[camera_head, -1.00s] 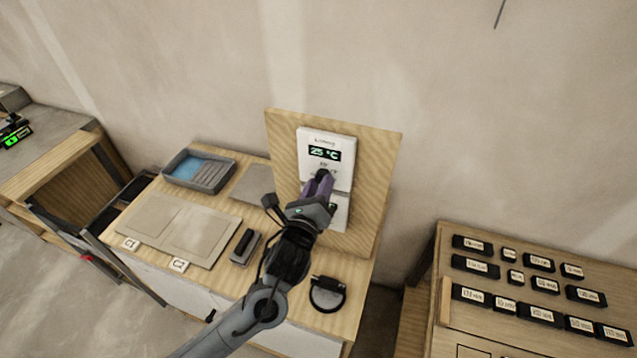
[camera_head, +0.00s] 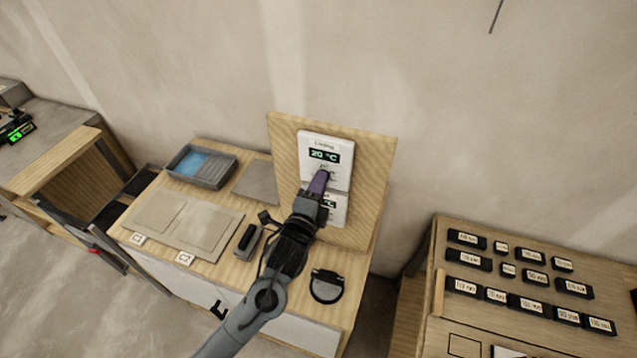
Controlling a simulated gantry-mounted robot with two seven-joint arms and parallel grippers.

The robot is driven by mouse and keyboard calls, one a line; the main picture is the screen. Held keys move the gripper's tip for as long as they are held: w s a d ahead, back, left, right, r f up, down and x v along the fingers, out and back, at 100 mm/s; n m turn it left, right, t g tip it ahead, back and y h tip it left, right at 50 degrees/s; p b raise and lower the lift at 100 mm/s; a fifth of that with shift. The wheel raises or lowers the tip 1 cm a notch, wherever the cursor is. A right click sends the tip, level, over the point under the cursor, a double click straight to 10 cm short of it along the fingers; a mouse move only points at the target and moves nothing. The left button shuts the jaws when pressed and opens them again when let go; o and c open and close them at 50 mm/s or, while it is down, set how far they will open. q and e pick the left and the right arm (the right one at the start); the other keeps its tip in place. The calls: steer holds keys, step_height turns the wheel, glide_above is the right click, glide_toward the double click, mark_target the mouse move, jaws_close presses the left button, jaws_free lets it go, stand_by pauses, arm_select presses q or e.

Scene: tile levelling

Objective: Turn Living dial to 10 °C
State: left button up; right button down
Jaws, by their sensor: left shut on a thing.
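A white thermostat panel (camera_head: 312,147) is fixed to the upper part of an upright wooden board (camera_head: 368,160). Its display (camera_head: 324,156) reads 20 °C; the name above it is too small to read surely. My left gripper (camera_head: 320,178) is shut on the dial at the lower part of this panel, and its fingers hide the dial. A second white panel (camera_head: 338,212) with a lit display sits just below, partly hidden behind the gripper. My right gripper is not in view.
The wooden bench holds a grey tray with blue inside (camera_head: 225,172), grey tiles (camera_head: 205,228), a dark block tool (camera_head: 248,242) and a round black-handled tool (camera_head: 326,286). Several labelled black blocks (camera_head: 533,277) lie on the right-hand table. Bare wall is behind.

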arm_select(q)
steer(key=shift+a+n+h+p, duration=0.15)
steer(key=shift+n+p, duration=0.6)
steer(key=shift+n, duration=2.55)
steer(key=shift+d+n+h+p, duration=0.2)
steer(key=shift+n+p, duration=0.55)
steer(key=shift+n, duration=2.55)
steer(key=shift+a+n+h+p, duration=0.25)
steer(key=shift+n+p, duration=0.5)
steer(key=shift+n, duration=2.55)
steer(key=o, duration=1)
steer(key=shift+o, duration=0.2)
